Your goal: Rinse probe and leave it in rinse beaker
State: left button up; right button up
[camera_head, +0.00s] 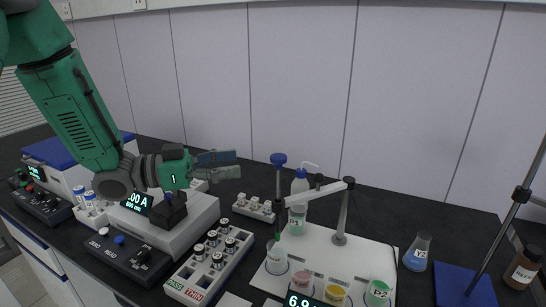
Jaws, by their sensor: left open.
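The probe (278,185) has a blue cap and a thin dark stem. It stands upright beside the end of a white stand arm (322,188), its lower end at a clear beaker (277,259) on the white board. I cannot tell whether the tip is inside that beaker, or read the beaker's label. My left gripper (232,164) is open and empty, pointing right, above the grey instrument and to the left of the probe's cap. It appears apart from the probe. My right gripper is not in view.
A wash bottle (299,207) stands behind the probe. Pink (302,281), yellow (335,294) and green (379,293) cups stand at the board's front by a pH display (303,300). A vial rack (211,265) and grey instrument (170,228) are left; a flask (416,252) is right.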

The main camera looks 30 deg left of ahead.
aim_at(278, 156)
pick_arm(q)
jog(key=x, duration=1)
jog(key=shift+d+p, duration=0.3)
jog(key=shift+a, duration=0.2)
jog(key=shift+c, duration=0.3)
